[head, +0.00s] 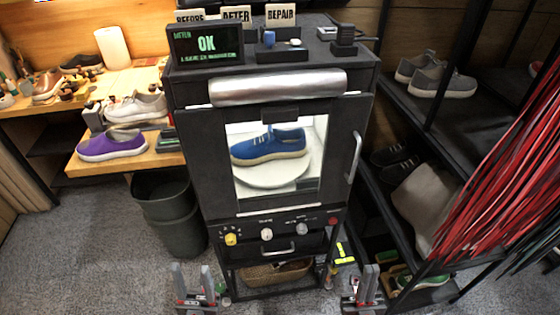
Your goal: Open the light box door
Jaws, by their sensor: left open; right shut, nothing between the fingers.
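The black light box (215,160) stands upright in the middle of the head view. Its door (338,140) looks shut. The door has a window, and a vertical metal handle (355,158) is on its right side. Through the window a blue sneaker (268,147) shows on a white round turntable (272,177) in bright light. My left gripper (196,289) is open and empty, low at the left of the box's stand. My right gripper (363,288) is shut and empty, low at the right of the stand, well below the handle.
A control panel with knobs (266,234) and a drawer handle (283,252) are below the door. A dark bin (168,212) stands left. Shoe shelves (440,115) and hanging red laces (505,170) are at right. A wooden bench (125,158) with shoes is at left.

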